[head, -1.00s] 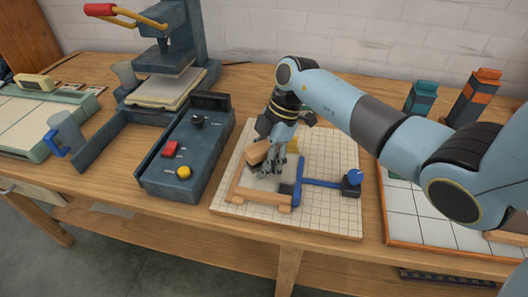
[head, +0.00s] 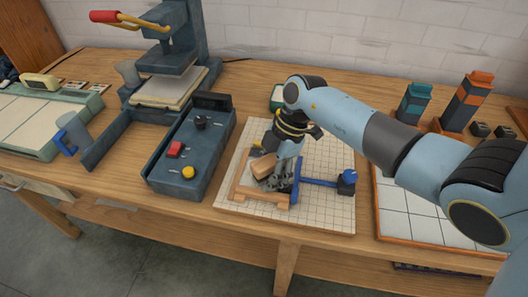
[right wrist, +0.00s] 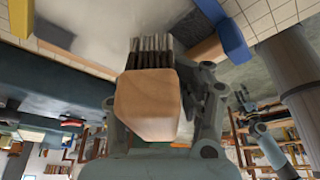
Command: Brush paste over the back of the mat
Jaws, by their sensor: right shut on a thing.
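My right gripper (head: 281,181) is shut on a brush with a pale wooden block handle (head: 262,165). The brush (right wrist: 147,105) fills the middle of the right wrist view, its dark bristles (right wrist: 150,52) pointing at a smooth grey surface (right wrist: 108,25), which looks like the mat's back. The bristle tips are at or very near it; I cannot tell if they touch. In the head view the mat lies within a wooden frame (head: 262,199) on a white gridded board (head: 318,217), mostly hidden by brush and gripper. My left gripper is not in view.
A blue bar clamp (head: 322,183) with a blue knob (head: 348,175) crosses the board's right side. A dark control box (head: 190,155) and a press (head: 172,60) stand left.

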